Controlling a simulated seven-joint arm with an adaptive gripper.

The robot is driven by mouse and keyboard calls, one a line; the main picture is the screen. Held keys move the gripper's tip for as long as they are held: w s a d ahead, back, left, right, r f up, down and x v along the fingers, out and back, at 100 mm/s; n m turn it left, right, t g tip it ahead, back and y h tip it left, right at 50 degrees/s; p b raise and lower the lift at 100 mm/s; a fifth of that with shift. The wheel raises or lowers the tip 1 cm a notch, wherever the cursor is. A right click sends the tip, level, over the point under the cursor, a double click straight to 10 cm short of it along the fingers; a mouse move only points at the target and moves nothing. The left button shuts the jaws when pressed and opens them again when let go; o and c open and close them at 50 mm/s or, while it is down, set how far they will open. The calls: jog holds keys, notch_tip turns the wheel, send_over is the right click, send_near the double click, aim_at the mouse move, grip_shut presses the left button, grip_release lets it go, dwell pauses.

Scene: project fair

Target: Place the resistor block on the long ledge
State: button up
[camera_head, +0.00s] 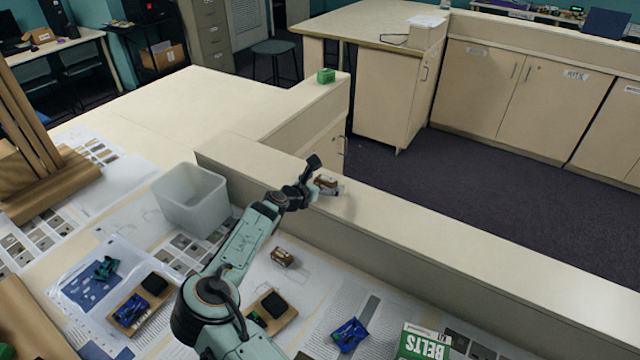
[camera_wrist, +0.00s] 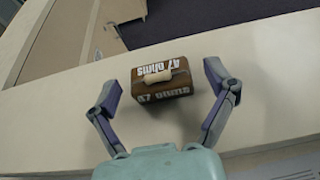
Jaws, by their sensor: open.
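A brown resistor block (camera_wrist: 162,80) marked "47 ohms" sits on the pale long ledge (camera_head: 420,240), between the fingers of my gripper in the wrist view. It also shows in the head view (camera_head: 327,182), partly covered by my gripper (camera_head: 318,178). My gripper is open, with a finger on each side of the block and visible gaps between them. The block appears to rest on the ledge top. A second similar brown block (camera_head: 283,257) lies on the papers on the table below.
A translucent bin (camera_head: 190,200) stands left of my arm. Blue parts (camera_head: 349,335), a green "BELTS" box (camera_head: 420,343) and wooden boards lie on the table. The ledge to the right is bare.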

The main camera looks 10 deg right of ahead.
jog(key=v, duration=1.2)
jog(key=s+d+f+m+g+y, duration=0.2)
jog(key=s+d+m+g+y, duration=0.15)
jog(key=s+m, duration=0.4)
jog(key=s+d+f+m+g+y, duration=0.2)
jog(key=s+d+m+g, duration=0.1)
jog(key=s+m+g, duration=0.4)
jog(key=s+a+r+m+y, duration=0.1)
jog(key=s+a+r+m, duration=0.1)
jog(key=s, duration=0.6)
jog(key=s+a+r+m+y, duration=0.2)
jog(key=s+m, duration=0.3)
jog(key=s, duration=0.3)
jog(key=s+a+r+m+y, duration=0.1)
jog(key=s+r+m, duration=0.3)
jog(key=s, duration=0.4)
jog(key=shift+s+a+r+t+y, duration=0.2)
jog(key=shift+a+r+t+y, duration=0.15)
jog(key=shift+a+y, duration=0.1)
